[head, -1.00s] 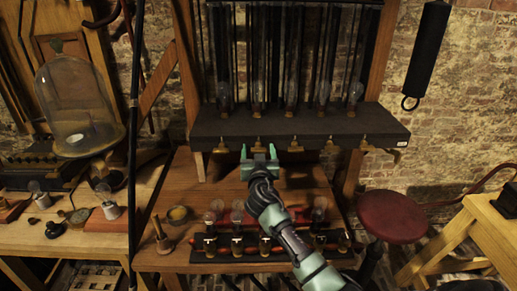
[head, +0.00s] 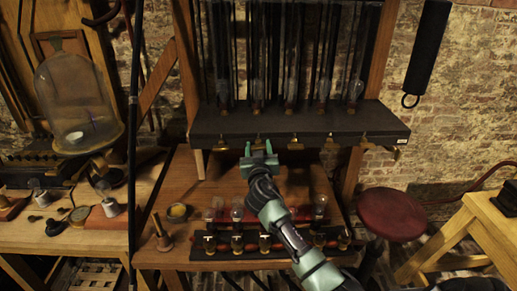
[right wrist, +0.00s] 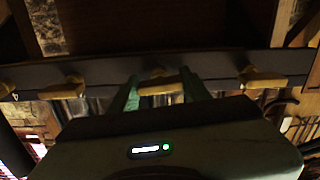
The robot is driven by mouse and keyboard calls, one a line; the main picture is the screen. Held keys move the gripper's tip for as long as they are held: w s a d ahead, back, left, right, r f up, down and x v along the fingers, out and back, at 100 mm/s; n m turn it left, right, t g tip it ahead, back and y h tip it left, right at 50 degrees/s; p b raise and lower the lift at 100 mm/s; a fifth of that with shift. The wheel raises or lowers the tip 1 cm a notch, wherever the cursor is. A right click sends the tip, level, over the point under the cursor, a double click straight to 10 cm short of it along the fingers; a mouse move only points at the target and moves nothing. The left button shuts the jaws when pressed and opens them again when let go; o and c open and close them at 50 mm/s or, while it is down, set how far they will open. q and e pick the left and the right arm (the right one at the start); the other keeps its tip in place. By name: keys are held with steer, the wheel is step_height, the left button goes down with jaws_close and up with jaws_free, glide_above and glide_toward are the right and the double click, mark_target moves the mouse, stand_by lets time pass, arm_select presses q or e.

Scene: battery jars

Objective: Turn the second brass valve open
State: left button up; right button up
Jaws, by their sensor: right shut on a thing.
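A row of several small brass valves hangs under the front edge of a dark shelf (head: 300,124). My right gripper (head: 258,148) reaches up to the second valve from the left and is shut on it. In the right wrist view this brass valve (right wrist: 160,86) sits between the two green fingers (right wrist: 158,92). In the head view the fingers mostly hide it. The first valve (head: 221,144) and the third valve (head: 295,143) are free on either side. My left gripper is not in view.
Glass bulbs (head: 237,212) stand on the wooden bench (head: 170,205) below. A bell jar (head: 78,100) stands at the left. A red stool (head: 391,214) is at the right. Neighbouring valves (right wrist: 262,80) are close to my fingers.

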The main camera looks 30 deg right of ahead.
steer(key=n, duration=0.3)
steer(key=shift+b, duration=0.3)
steer(key=n, duration=0.4)
steer(key=shift+n, duration=0.4)
steer(key=n+p, duration=0.1)
steer(key=n, duration=0.3)
steer(key=shift+n, duration=0.3)
steer(key=n+p, duration=0.1)
steer(key=n, duration=0.3)
steer(key=shift+f, duration=0.15)
steer(key=shift+a+n, duration=0.1)
steer(key=shift+n, duration=0.2)
steer(key=o, duration=1.4)
steer(key=shift+c, duration=0.2)
